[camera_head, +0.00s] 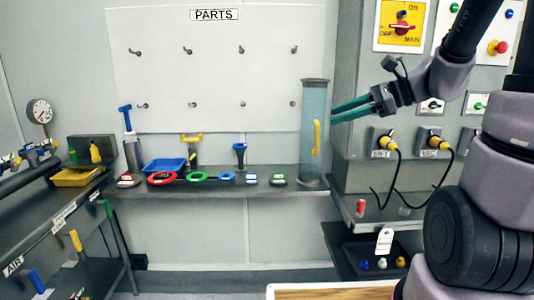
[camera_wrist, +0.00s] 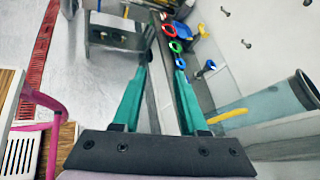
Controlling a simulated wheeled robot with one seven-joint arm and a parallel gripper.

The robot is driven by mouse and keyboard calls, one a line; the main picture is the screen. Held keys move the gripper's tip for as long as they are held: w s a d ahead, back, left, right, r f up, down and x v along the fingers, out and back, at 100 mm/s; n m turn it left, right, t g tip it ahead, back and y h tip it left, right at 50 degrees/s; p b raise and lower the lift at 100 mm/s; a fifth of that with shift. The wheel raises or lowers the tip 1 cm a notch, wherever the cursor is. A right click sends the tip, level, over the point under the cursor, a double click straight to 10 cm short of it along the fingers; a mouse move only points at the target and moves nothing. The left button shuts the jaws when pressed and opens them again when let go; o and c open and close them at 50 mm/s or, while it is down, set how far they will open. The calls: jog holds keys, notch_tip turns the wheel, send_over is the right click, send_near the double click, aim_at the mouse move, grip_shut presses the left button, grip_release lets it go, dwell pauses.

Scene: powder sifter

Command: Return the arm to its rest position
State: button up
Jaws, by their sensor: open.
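My gripper (camera_head: 333,112) has two green fingers and is held up in front of the grey machine panel, pointing left toward the clear cylinder (camera_head: 314,150). In the wrist view my gripper (camera_wrist: 161,72) has its fingers apart with nothing between them.
A shelf (camera_head: 225,180) holds coloured rings, a blue tray (camera_head: 165,165) and small tools. Above it is an empty PARTS pegboard (camera_head: 215,75). Two yellow plugs (camera_head: 386,142) with hanging black cables are on the panel below the arm. A workbench (camera_head: 40,215) stands at left.

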jog(key=s+n+g+h, duration=0.1)
jog(key=s+n+h, duration=0.4)
jog(key=s+n, duration=0.35)
jog(key=s+d+r+n+t+h, duration=0.3)
jog(key=d+r+n+h, duration=0.2)
jog(key=d, duration=0.1)
jog(key=shift+r, duration=0.15)
jog(key=shift+d, duration=0.1)
